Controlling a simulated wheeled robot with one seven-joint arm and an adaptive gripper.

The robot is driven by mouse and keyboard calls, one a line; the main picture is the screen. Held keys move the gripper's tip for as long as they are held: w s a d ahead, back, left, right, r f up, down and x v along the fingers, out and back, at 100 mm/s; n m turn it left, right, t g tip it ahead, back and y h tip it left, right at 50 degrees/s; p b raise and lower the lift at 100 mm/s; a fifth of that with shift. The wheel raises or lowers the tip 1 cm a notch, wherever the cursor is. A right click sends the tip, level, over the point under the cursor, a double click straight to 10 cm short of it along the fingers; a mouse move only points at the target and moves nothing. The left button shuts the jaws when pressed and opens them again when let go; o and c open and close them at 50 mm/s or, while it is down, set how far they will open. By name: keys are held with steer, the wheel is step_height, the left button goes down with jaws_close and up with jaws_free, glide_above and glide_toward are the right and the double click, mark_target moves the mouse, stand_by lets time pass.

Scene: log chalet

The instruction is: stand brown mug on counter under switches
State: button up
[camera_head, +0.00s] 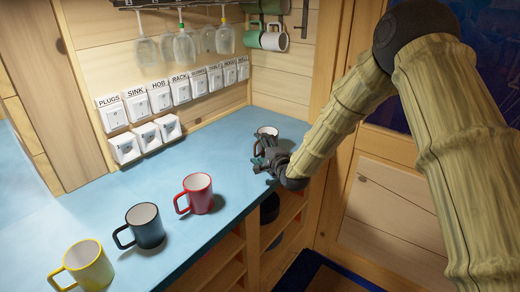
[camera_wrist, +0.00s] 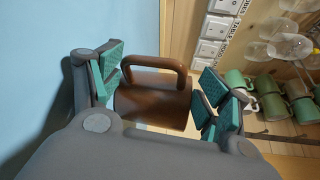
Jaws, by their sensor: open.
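The brown mug (camera_wrist: 152,103) is between the open fingers of my gripper (camera_wrist: 160,95) in the wrist view, its handle across the top of the picture. In the head view my gripper (camera_head: 268,158) is at the far right end of the blue counter (camera_head: 235,180). There it hides most of the mug, and only the pale inside and rim (camera_head: 268,131) show above the fingers. I cannot tell whether a finger touches the mug. The labelled switches (camera_head: 180,90) are on the wooden wall above the counter's back edge.
A red mug (camera_head: 199,195), a dark blue-grey mug (camera_head: 149,230) and a yellow mug (camera_head: 88,266) stand along the counter's front. Upside-down glasses (camera_head: 184,48) hang above the switches. Green and white mugs (camera_head: 273,40) hang at the back. The counter strip before the switches is clear.

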steer(key=shift+o, duration=0.6)
steer(key=v, duration=1)
steer(key=shift+s+d+f, duration=0.15)
steer(key=shift+d+f, duration=0.05)
steer(key=shift+f, duration=0.05)
steer(key=shift+s+d+r, duration=0.3)
steer(key=shift+s+r, duration=0.05)
steer(key=shift+s, duration=0.25)
